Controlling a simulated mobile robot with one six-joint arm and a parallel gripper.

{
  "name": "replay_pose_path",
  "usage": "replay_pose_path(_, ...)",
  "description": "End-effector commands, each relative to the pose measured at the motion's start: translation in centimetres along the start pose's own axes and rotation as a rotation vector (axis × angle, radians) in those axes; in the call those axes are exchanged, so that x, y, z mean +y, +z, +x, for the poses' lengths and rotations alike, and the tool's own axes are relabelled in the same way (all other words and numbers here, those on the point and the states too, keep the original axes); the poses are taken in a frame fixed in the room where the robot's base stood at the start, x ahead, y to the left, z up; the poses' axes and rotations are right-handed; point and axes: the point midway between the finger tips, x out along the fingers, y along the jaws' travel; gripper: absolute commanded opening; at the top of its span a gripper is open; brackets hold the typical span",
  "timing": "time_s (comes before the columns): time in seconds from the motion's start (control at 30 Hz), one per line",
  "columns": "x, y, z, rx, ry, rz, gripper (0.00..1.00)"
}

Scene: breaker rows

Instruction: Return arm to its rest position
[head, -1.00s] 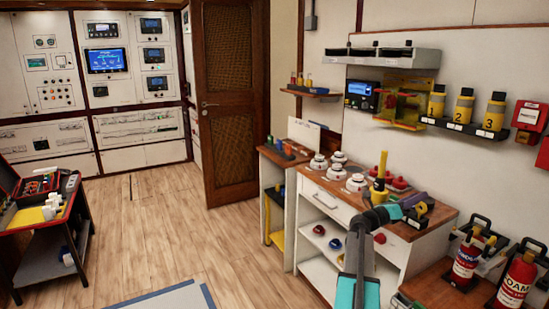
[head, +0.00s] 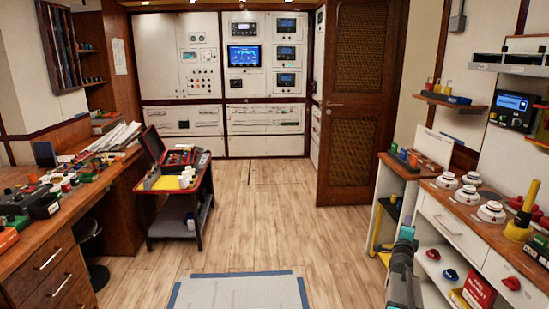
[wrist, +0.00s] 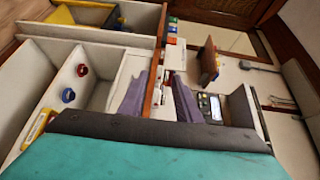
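My arm (head: 403,268), teal and dark grey, shows at the lower right of the head view in front of the white cabinet. Its gripper is hard to make out there. In the wrist view my gripper (wrist: 160,76) has two purple fingers standing apart. Nothing is seen between them but the cabinet and wall beyond. The fingers seem clear of the cabinet, though the distance is hard to tell.
The white cabinet (head: 450,232) with a wooden top bears white and red round pieces and a yellow tool (head: 519,215). A tool cart (head: 178,190) and a cluttered desk (head: 85,215) stand left. The middle floor (head: 270,215) is clear, with a grey mat (head: 238,292) in front.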

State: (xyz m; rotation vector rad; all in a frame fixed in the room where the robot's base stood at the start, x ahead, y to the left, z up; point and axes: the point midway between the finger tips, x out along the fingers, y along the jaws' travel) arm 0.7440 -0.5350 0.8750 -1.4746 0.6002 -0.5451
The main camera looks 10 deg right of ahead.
Motion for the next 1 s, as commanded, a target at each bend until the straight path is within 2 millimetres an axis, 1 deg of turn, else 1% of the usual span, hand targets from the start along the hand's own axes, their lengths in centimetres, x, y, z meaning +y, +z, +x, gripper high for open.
replay_pose_path(0.03,1.1,2.5,-0.7,-0.051,0.03,-0.046,0.31)
replay_pose_path(0.07,1.7,3.8,-1.1,-0.079,0.047,-0.072,0.31)
replay_pose_path(0.1,2.6,5.5,-1.6,-0.118,0.07,-0.111,0.31)
replay_pose_path(0.17,3.9,8.0,-2.5,-0.177,0.105,-0.168,0.31)
replay_pose_path(0.2,4.9,9.7,-3.2,-0.217,0.127,-0.206,0.31)
replay_pose_path(0.27,6.3,12.1,-4.3,-0.275,0.16,-0.265,0.31)
replay_pose_path(0.3,7.3,13.6,-5.2,-0.316,0.181,-0.306,0.31)
replay_pose_path(0.37,8.8,15.9,-6.5,-0.377,0.213,-0.367,0.31)
replay_pose_path(0.4,9.8,17.3,-7.5,-0.417,0.233,-0.407,0.31)
replay_pose_path(0.47,11.3,19.4,-9.1,-0.48,0.263,-0.471,0.31)
replay_pose_path(0.53,13.1,21.7,-11.1,-0.554,0.298,-0.546,0.31)
replay_pose_path(0.6,15.0,23.7,-13.4,-0.629,0.332,-0.623,0.31)
replay_pose_path(0.67,16.5,25.3,-15.4,-0.694,0.359,-0.691,0.31)
replay_pose_path(0.7,17.6,26.3,-16.8,-0.739,0.377,-0.738,0.31)
replay_pose_path(0.77,19.2,27.6,-19.0,-0.806,0.405,-0.809,0.31)
replay_pose_path(0.8,20.2,28.3,-20.5,-0.851,0.423,-0.856,0.31)
replay_pose_path(0.87,21.8,29.3,-22.9,-0.921,0.451,-0.93,0.31)
replay_pose_path(0.9,22.8,29.9,-24.5,-0.968,0.469,-0.979,0.31)
replay_pose_path(0.97,24.3,30.5,-27.0,-1.039,0.496,-1.055,0.31)
replay_pose_path(1.0,25.3,30.9,-28.8,-1.089,0.513,-1.109,0.31)
